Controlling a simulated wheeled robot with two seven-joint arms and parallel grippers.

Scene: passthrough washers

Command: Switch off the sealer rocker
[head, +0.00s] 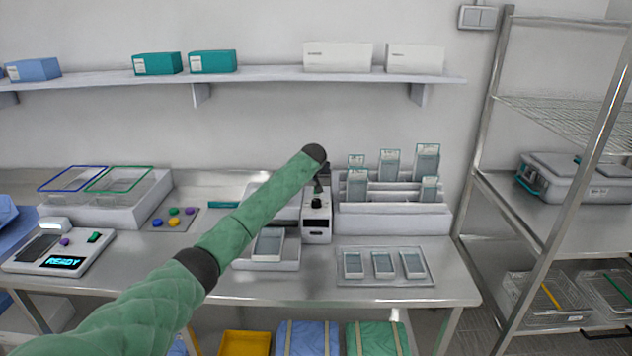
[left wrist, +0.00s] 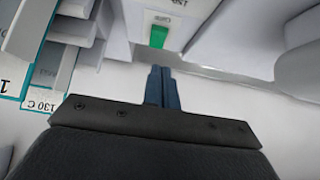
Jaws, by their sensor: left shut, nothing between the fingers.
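A green rocker (left wrist: 158,37) sits on a white face in the left wrist view, under a small upside-down label too small to read surely. My left gripper (left wrist: 160,70) is shut and empty, its dark blue fingertips just short of the rocker in the picture; I cannot tell whether they touch anything. In the head view my left gripper (head: 319,188) hangs over the narrow white machine (head: 317,227) at the table's middle. The arm and gripper hide part of that machine, and its rocker cannot be made out there. My right gripper is not in view.
A white rack (head: 395,222) with several clear pouches stands close to the right of the machine. A tray (head: 385,281) of pouches lies in front. Another device with a READY display (head: 62,262) and its own green switch (head: 95,237) stands at far left.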

